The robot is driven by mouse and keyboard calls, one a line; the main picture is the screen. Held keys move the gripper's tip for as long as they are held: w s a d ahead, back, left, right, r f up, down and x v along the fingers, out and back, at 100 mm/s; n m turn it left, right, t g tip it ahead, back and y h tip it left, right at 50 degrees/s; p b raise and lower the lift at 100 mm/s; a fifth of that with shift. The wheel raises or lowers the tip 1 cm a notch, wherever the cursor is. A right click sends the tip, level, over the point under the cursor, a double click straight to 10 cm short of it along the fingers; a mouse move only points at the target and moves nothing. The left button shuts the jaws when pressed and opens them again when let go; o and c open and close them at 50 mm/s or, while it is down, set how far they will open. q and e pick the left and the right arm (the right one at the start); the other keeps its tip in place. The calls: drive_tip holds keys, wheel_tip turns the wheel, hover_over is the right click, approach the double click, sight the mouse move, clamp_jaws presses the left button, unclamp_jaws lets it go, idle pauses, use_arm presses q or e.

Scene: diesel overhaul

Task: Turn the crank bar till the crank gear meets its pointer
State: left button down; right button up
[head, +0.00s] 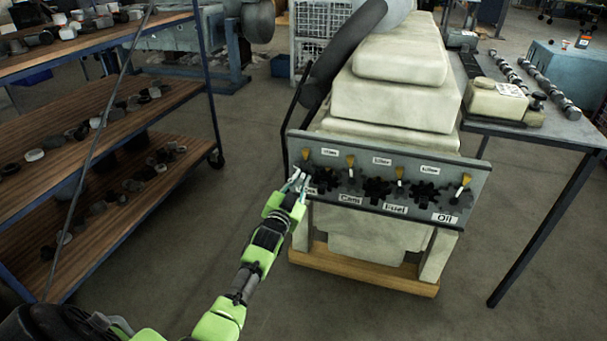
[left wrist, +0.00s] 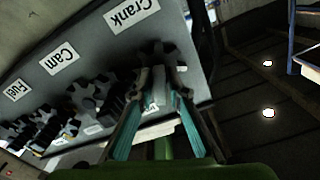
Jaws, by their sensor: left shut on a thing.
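A dark grey panel (head: 478,171) on the front of the engine holds a row of black gears, with labels and yellow-tipped pointers. The crank gear (left wrist: 150,53) sits beside the Crank label (left wrist: 132,12) in the left wrist view. In the head view my gripper partly hides this end of the panel. The crank pointer (head: 306,154) stands above my gripper. My left gripper (head: 298,182) is at the panel's left end, its fingers (left wrist: 160,92) shut on the crank bar in front of the crank gear. The bar is mostly hidden. Whether a gear mark meets the pointer cannot be told.
The Cam gear (head: 376,190) is to the right of my gripper, with more gears beyond. A shelf rack (head: 110,145) with small parts stands at the left. A table (head: 560,128) with shafts stands at the right. The floor between rack and engine is clear.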

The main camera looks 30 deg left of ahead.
use_arm(q)
drive_tip(key=shift+m, duration=2.5)
drive_tip(key=c, duration=1.6)
unclamp_jaws()
drive_tip(key=shift+c, duration=0.2)
use_arm(e)
drive_tip(key=shift+s+d, duration=0.15)
drive_tip(key=shift+d, duration=0.15)
